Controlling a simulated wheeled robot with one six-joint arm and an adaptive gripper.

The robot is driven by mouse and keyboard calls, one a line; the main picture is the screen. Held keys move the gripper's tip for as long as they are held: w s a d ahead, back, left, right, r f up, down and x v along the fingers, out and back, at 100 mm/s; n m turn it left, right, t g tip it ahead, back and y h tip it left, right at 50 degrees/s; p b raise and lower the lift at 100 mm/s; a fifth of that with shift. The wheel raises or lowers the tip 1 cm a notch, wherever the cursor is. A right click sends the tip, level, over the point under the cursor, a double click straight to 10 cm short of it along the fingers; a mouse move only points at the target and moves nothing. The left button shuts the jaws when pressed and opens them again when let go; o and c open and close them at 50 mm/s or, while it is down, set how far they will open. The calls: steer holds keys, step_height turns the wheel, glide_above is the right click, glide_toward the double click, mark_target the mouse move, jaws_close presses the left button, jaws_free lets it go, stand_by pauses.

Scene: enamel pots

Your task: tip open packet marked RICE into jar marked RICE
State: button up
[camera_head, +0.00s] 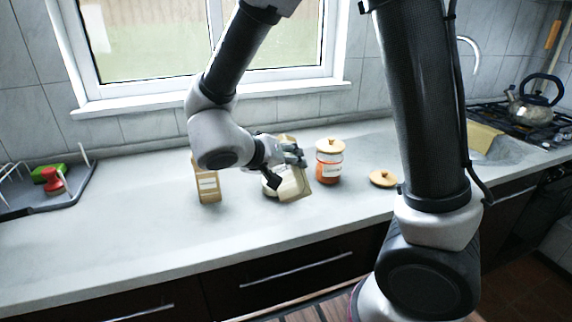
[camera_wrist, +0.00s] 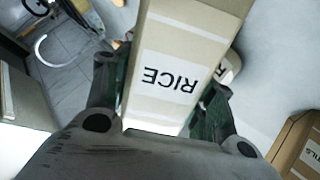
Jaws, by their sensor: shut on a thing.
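My gripper (camera_head: 292,158) is shut on the packet marked RICE (camera_wrist: 172,85), a beige carton with a white label. The RICE lettering shows upside down in the wrist view. In the head view the packet (camera_head: 294,184) is tilted, above the counter near the jar. A pale jar (camera_head: 268,187) stands behind the packet and is mostly hidden by it. In the wrist view a curved part of a jar (camera_wrist: 230,66) with an R on its label shows beside the packet. The jar's mouth and the packet's open end cannot be made out.
A brown packet (camera_head: 207,184), its label ending in TILS in the wrist view (camera_wrist: 300,146), stands left on the counter (camera_head: 140,215). A lidded jar with orange contents (camera_head: 329,168) stands right, near a loose wooden lid (camera_head: 383,178). A dish rack (camera_head: 45,190) is far left.

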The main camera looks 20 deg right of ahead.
mark_target(281, 137)
steer(key=shift+r, duration=0.25)
steer(key=shift+f+n+g, duration=0.2)
steer(key=shift+n+g, duration=0.4)
steer(key=shift+g, duration=0.4)
steer(key=shift+w+r+n+g, duration=0.1)
steer(key=shift+r+n+g, duration=0.2)
steer(key=shift+r+g, duration=0.25)
steer(key=shift+w+r+n+g, duration=0.15)
steer(key=shift+w+r+g, duration=0.15)
steer(key=shift+w, duration=0.2)
steer(key=shift+w+r+n+g, duration=0.15)
steer(key=shift+w+g, duration=0.2)
steer(key=shift+w, duration=0.1)
steer(key=shift+w+r+n+g, duration=0.4)
steer(key=shift+r+g, duration=0.1)
steer(key=shift+g, duration=0.3)
steer(key=shift+w+r+n+g, duration=0.25)
steer(key=shift+r+n+g, duration=0.2)
steer(key=shift+g, duration=0.35)
stand_by(0.4)
steer(key=t, duration=0.1)
steer(key=r+m+t, duration=0.1)
steer(key=shift+s+t, duration=0.15)
steer(key=shift+t, duration=0.25)
steer(key=shift+r+m+t, duration=0.15)
steer(key=shift+m+t, duration=0.4)
steer(key=shift+t, duration=0.05)
